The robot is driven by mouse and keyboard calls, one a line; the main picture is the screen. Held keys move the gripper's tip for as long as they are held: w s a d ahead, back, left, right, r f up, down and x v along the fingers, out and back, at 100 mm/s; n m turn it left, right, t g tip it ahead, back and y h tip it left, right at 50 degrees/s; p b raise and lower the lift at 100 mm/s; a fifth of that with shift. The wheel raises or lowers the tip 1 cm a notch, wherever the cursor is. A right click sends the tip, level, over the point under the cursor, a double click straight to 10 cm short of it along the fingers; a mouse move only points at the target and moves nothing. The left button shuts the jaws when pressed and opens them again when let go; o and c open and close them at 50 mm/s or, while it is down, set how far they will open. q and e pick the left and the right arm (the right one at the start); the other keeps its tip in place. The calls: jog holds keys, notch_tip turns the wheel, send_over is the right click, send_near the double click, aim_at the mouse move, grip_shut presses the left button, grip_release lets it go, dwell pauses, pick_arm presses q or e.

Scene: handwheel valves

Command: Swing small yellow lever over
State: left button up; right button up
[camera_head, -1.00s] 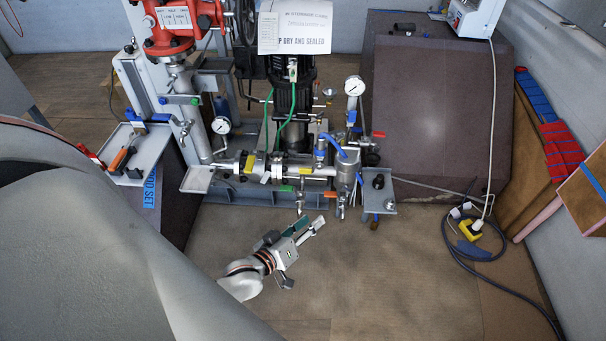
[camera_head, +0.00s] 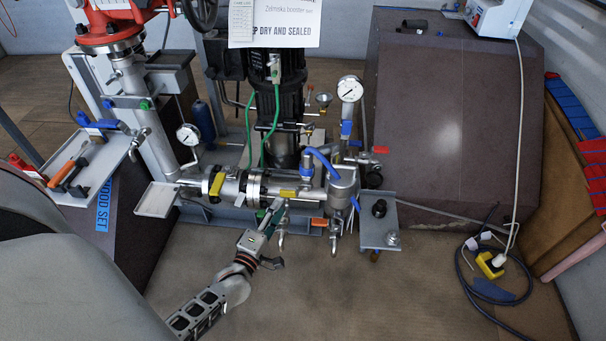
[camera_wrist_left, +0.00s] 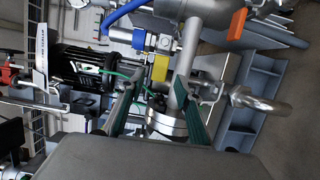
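A small yellow lever (camera_head: 289,193) sits on the horizontal pipe assembly, left of the silver canister. It also shows in the left wrist view (camera_wrist_left: 159,68), just beyond the fingertips. A second yellow handle (camera_head: 217,184) is farther left on the same pipe. My left gripper (camera_head: 274,211) is just below and in front of the small lever. In the left wrist view its two green-padded fingers (camera_wrist_left: 155,84) are spread apart, with a silver pipe showing between them. I see no contact with the lever. My right gripper is not in view.
An orange lever (camera_head: 319,222) and the silver canister (camera_head: 342,190) are close on the right. A pressure gauge (camera_head: 349,89) stands behind. A tray with tools (camera_head: 88,160) is at the left. The floor in front is clear; a cable lies at right.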

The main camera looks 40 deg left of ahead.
aim_at(287, 195)
pick_arm(q)
jog(key=x, duration=0.2)
jog(key=b+x, duration=0.1)
jog(key=x, duration=0.2)
jog(key=shift+w+a+f+b, duration=0.1)
jog(key=shift+w+f+b, duration=0.15)
jog(key=shift+b, duration=0.05)
jog(key=shift+w+r, duration=0.2)
jog(key=shift+r, duration=0.05)
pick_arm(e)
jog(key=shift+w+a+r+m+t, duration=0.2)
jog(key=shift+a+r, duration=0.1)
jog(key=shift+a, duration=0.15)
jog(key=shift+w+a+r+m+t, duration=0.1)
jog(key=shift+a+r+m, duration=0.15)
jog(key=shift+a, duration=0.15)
pick_arm(q)
jog(key=shift+c, duration=0.4)
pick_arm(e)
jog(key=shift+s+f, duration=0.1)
pick_arm(q)
jog(key=c, duration=0.8)
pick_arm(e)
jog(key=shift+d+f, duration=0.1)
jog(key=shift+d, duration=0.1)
pick_arm(q)
jog(key=o, duration=1)
jog(key=shift+c, duration=0.2)
